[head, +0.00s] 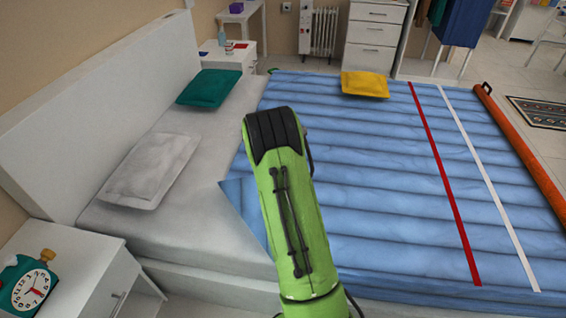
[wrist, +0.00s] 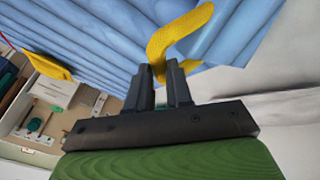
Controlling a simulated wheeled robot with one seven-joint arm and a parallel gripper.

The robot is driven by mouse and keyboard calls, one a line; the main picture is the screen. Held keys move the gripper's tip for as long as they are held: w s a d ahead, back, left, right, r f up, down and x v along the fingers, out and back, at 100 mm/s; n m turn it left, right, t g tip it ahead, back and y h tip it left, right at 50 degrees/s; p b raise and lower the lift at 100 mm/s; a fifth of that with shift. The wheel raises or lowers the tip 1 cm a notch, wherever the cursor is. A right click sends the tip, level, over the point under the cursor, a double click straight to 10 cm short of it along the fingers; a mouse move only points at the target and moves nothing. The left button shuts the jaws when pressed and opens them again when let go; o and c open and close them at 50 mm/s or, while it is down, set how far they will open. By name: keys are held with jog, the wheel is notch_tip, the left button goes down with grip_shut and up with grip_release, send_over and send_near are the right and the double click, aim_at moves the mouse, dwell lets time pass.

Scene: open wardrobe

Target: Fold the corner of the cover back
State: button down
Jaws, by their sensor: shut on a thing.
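The blue quilted cover (head: 370,165) lies over the right part of the bed, with a red stripe and a white stripe. Its near-left edge shows a darker turned-back triangle beside my arm. In the wrist view the cover (wrist: 100,30) hangs above my gripper (wrist: 160,72). A yellow strap loop (wrist: 180,32) shows against the cover, its lower end between my fingertips. My gripper is shut on this loop. In the head view my green arm hides the gripper, the loop and part of the cover.
A grey pillow (head: 150,170) and a green pillow (head: 208,87) lie on the white bed (head: 170,235). A yellow cushion (head: 365,84) rests on the cover's far edge. A nightstand (head: 70,265) with a green clock (head: 30,285) stands near left. An orange roll (head: 520,150) lies along the right.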

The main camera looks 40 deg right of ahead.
jog(key=shift+a+f, duration=0.2)
jog(key=shift+a, duration=0.35)
jog(key=shift+a+f, duration=0.15)
jog(key=shift+a, duration=0.4)
jog(key=c, duration=1.3)
grip_release()
jog(key=p+v, duration=0.1)
jog(key=v, duration=0.4)
jog(key=p+v, duration=0.1)
jog(key=v, duration=0.4)
jog(key=d+p+v, duration=0.1)
jog(key=v, duration=0.5)
jog(key=shift+w+r+p, duration=0.15)
jog(key=shift+r+p, duration=0.1)
jog(key=shift+p, duration=0.1)
